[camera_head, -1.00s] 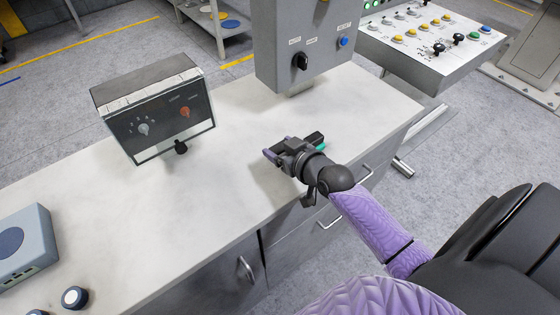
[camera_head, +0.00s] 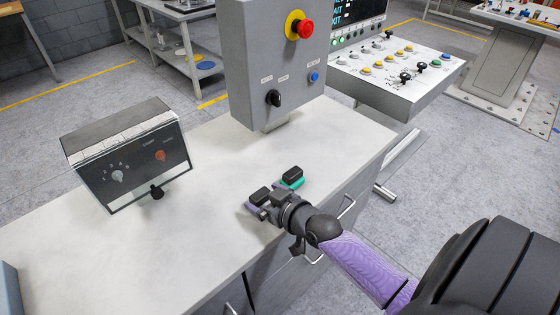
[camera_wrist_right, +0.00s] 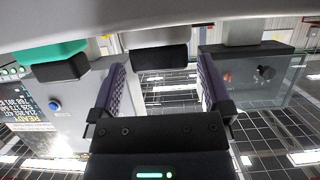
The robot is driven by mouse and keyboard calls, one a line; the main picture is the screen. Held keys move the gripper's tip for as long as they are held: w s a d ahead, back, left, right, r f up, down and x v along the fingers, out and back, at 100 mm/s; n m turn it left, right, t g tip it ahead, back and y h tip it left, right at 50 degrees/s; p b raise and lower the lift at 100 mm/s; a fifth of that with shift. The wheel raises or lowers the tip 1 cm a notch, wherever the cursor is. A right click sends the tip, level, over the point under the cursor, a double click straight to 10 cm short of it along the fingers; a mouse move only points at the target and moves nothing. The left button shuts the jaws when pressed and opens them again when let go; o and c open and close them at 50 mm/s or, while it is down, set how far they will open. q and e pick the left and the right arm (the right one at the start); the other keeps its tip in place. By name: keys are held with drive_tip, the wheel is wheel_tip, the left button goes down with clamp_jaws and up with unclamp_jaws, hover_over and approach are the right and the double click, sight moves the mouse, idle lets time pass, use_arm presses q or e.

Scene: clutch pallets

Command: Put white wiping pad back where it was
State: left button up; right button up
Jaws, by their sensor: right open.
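My right gripper (camera_head: 267,197) is low over the near right part of the white-grey worktop, its purple-lined fingers spread. In the right wrist view a black block (camera_wrist_right: 160,58) lies in line with the gap between the open fingers; contact cannot be told. It looks like a black block (camera_head: 261,194) at the gripper in the head view. My left gripper is out of view.
A grey control box (camera_head: 270,60) with a red button stands behind the gripper. A dark-faced meter box (camera_head: 135,165) stands on the left. A button console (camera_head: 395,70) is at the back right.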

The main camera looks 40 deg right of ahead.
drive_tip(key=a+p+v, duration=0.1)
drive_tip(key=p+v, duration=0.1)
drive_tip(key=v, duration=0.8)
drive_tip(key=s+f+g+h, duration=0.1)
drive_tip(key=s+f+g, duration=0.25)
drive_tip(key=f, duration=0.55)
drive_tip(key=s+f+g, duration=0.2)
drive_tip(key=s+f, duration=0.3)
drive_tip(key=f, duration=0.4)
drive_tip(key=s+a+f+n+g, duration=0.1)
drive_tip(key=s+a+f+g, duration=0.2)
drive_tip(key=s+f, duration=0.3)
drive_tip(key=s+a+f+g, duration=0.3)
drive_tip(key=s+f, duration=0.3)
drive_tip(key=s, duration=0.6)
drive_tip(key=shift+s+a+n+g, duration=0.15)
drive_tip(key=shift+a+n+g, duration=0.2)
drive_tip(key=shift+g, duration=0.5)
